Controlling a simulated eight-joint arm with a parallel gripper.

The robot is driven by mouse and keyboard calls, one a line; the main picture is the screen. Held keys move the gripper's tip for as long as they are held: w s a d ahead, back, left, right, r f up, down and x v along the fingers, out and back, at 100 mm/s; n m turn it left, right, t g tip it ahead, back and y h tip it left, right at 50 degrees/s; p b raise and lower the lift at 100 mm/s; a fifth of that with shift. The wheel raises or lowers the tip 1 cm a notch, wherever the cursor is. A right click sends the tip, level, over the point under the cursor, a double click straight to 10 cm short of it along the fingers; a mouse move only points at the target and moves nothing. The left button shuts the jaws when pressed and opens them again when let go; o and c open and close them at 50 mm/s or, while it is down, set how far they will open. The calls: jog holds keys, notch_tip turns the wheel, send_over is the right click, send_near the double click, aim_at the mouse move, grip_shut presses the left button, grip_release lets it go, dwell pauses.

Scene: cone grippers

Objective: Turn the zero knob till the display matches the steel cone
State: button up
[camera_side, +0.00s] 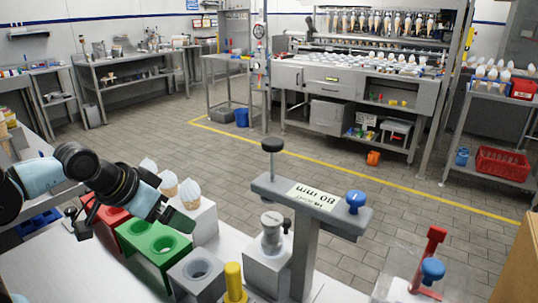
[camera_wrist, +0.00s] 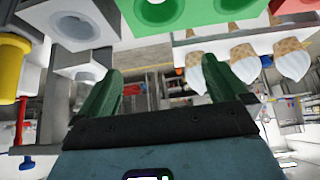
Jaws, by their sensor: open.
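The measuring stand has a grey T-shaped head (camera_side: 268,187) with a pale display (camera_side: 314,197). Its text is upside down in the side view and seems to read 80 mm. A blue knob (camera_side: 354,200) sits on the right end of the head; I cannot tell if it is the zero knob. A steel piece (camera_side: 271,228), likely the steel cone, stands on a white block below the head. My gripper (camera_side: 176,212) is to the left, over the coloured blocks and apart from the stand. Its green fingers (camera_wrist: 160,80) are spread and empty in the wrist view.
Red, green (camera_side: 160,250) and grey (camera_side: 197,272) blocks with round sockets stand beneath my gripper. Ice-cream cones (camera_side: 188,192) stand behind it. A yellow post (camera_side: 234,281) is in front, left of the stand. A red stand (camera_side: 430,260) with a blue knob (camera_side: 432,270) is at the right.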

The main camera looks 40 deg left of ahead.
dwell(0.3)
jog(key=shift+c, duration=0.8)
jog(key=shift+m+h, duration=0.4)
jog(key=shift+m, duration=0.3)
jog(key=w+d+r, duration=0.2)
jog(key=r, duration=0.1)
jog(key=w+d+r, duration=0.1)
jog(key=r, duration=0.1)
jog(key=shift+d, duration=0.1)
jog(key=c, duration=0.7)
notch_tip(320, 180, up, 18)
jog(key=m+g+h, duration=0.2)
jog(key=m+g, duration=0.2)
jog(key=m, duration=0.4)
send_over(355, 195)
jog(key=s+a, duration=0.4)
jog(key=x, duration=1.1)
jog(key=shift+w+d+f, duration=0.2)
jog(key=shift+w+d, duration=0.15)
jog(key=shift+d, duration=0.1)
jog(key=shift+c, duration=0.4)
grip_shut()
